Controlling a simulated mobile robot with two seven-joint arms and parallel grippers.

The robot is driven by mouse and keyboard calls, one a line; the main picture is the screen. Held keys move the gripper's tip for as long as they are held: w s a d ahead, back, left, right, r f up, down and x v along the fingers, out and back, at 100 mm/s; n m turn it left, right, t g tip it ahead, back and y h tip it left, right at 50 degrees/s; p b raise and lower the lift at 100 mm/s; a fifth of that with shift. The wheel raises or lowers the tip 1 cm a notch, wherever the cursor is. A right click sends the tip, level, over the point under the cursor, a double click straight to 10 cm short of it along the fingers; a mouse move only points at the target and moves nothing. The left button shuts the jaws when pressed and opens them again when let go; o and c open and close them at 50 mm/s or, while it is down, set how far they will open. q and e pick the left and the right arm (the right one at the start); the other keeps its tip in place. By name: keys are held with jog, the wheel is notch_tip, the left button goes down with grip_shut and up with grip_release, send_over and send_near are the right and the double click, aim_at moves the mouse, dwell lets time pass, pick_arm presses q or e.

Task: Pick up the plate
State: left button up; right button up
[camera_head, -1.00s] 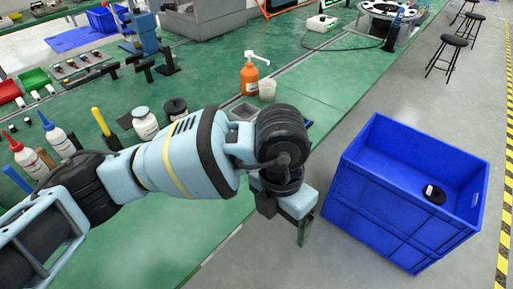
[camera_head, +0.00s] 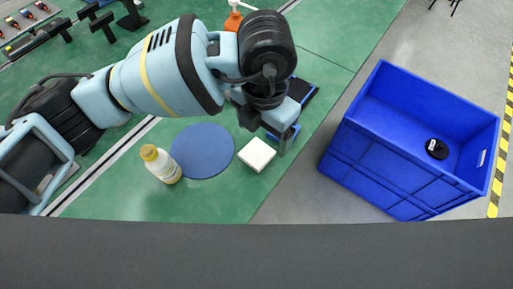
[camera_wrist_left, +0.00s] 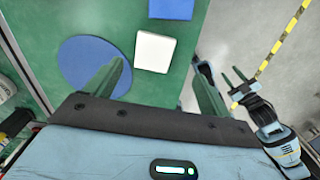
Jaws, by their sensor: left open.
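A flat, round blue disc, the likeliest plate (camera_head: 203,150), lies on the green table near its edge. It also shows at the upper left of the left wrist view (camera_wrist_left: 88,62). My left gripper (camera_head: 284,139) is open and empty, to the right of the disc, near the white square block (camera_head: 256,156). In the left wrist view my left gripper (camera_wrist_left: 157,88) has its fingers wide apart, with the left finger overlapping the disc's edge. My right gripper (camera_wrist_left: 236,84) shows small at the right, its fingers apart and empty.
A white bottle with a yellow cap (camera_head: 163,168) stands left of the disc. A blue rectangular item (camera_head: 304,92) lies beyond the left gripper. A large blue crate (camera_head: 375,165) stands on the floor right of the table, with a black round item (camera_head: 437,149) inside.

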aim_at(257, 152)
pick_arm(q)
notch_tip(257, 152, down, 2)
jog(key=shift+a+f, duration=0.15)
jog(key=shift+f, duration=0.1)
jog(key=f, duration=0.4)
jog(key=shift+w+a+f, duration=0.1)
jog(key=shift+a+f, duration=0.3)
jog(key=c, duration=1.1)
pick_arm(e)
jog(key=shift+w+r, duration=0.25)
jog(key=shift+w, duration=0.1)
pick_arm(q)
jog(key=shift+r, duration=0.1)
